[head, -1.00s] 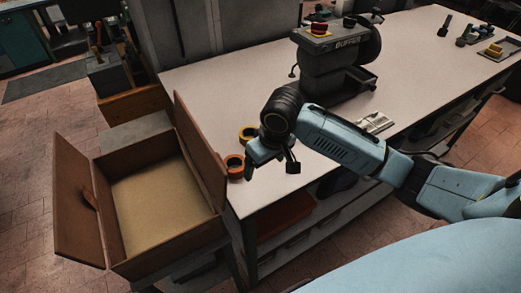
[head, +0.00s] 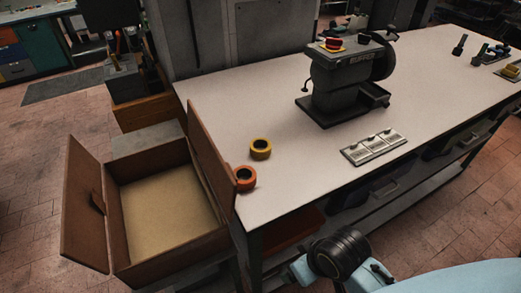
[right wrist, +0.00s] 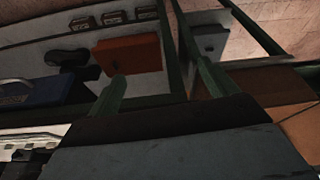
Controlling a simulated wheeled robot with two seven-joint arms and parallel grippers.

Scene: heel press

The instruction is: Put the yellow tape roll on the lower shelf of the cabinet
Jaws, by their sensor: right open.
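The yellow tape roll (head: 260,149) lies flat on the white workbench top near its left end, just behind an orange tape roll (head: 244,178). My right arm shows at the bottom of the head view, well away from the roll; its gripper is hidden there. In the right wrist view my right gripper (right wrist: 160,72) is open and empty, its two fingers apart. A tall grey cabinet-like body (head: 240,45) stands behind the bench; I see no shelf in it. A lower shelf (head: 345,222) runs under the bench. My left gripper is out of view.
An open brown box (head: 160,205) stands at the bench's left end, its raised flap beside the rolls. A grey buffing machine (head: 340,85) and a switch panel (head: 373,147) sit on the bench. An orange bin (right wrist: 130,54) is under it.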

